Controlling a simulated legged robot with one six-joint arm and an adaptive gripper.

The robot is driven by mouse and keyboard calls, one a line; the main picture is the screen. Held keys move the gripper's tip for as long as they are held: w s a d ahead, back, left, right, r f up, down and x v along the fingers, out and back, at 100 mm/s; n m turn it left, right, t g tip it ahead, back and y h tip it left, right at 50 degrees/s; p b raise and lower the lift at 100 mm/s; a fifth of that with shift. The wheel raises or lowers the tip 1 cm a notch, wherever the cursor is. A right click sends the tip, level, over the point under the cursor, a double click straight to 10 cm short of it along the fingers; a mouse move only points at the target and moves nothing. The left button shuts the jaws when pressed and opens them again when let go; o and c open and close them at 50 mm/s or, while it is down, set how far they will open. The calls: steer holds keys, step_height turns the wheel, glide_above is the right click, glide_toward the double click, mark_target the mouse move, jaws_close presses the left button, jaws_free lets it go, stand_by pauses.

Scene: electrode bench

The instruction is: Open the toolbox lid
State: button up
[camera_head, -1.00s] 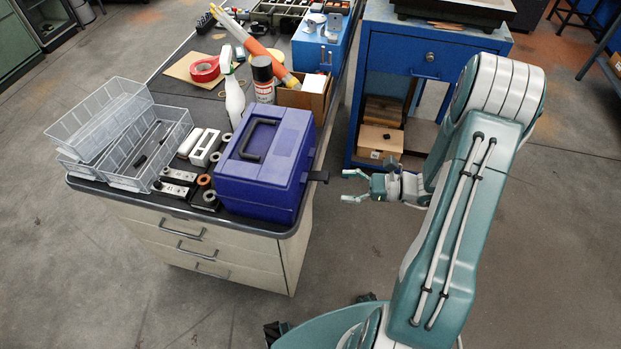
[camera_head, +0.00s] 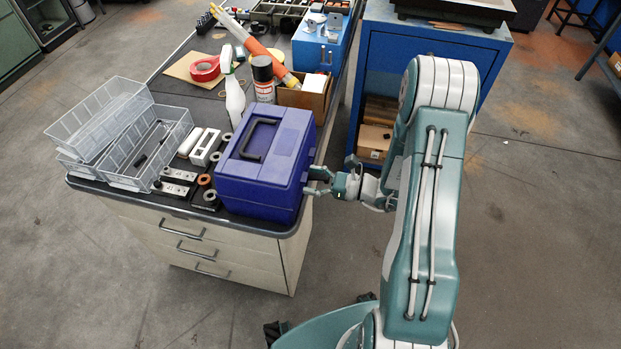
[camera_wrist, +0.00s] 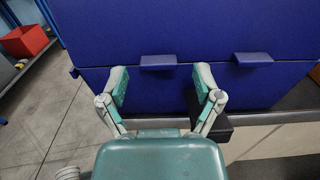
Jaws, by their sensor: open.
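The blue toolbox (camera_head: 262,185) stands on the front right corner of the bench, its lid (camera_head: 270,135) shut and a dark handle (camera_head: 258,139) on top. My gripper (camera_head: 311,182) is at the toolbox's right side, with its fingers close to that wall. In the wrist view my gripper (camera_wrist: 160,88) is open, its two fingers spread below a blue latch tab (camera_wrist: 158,62) on the seam between lid and body. A second tab (camera_wrist: 253,59) is farther right. I cannot tell whether the fingers touch the toolbox.
Clear bins (camera_head: 142,160) and small metal parts (camera_head: 178,177) lie left of the toolbox. A spray bottle (camera_head: 235,100), a black-capped can (camera_head: 263,80) and a cardboard box (camera_head: 305,97) stand behind it. A blue cabinet (camera_head: 385,60) is behind my arm. Floor is free on the right.

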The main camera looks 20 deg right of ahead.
steer(key=shift+w+a, duration=0.1)
steer(key=shift+a, duration=0.1)
jaws_close()
steer(key=shift+d, duration=0.1)
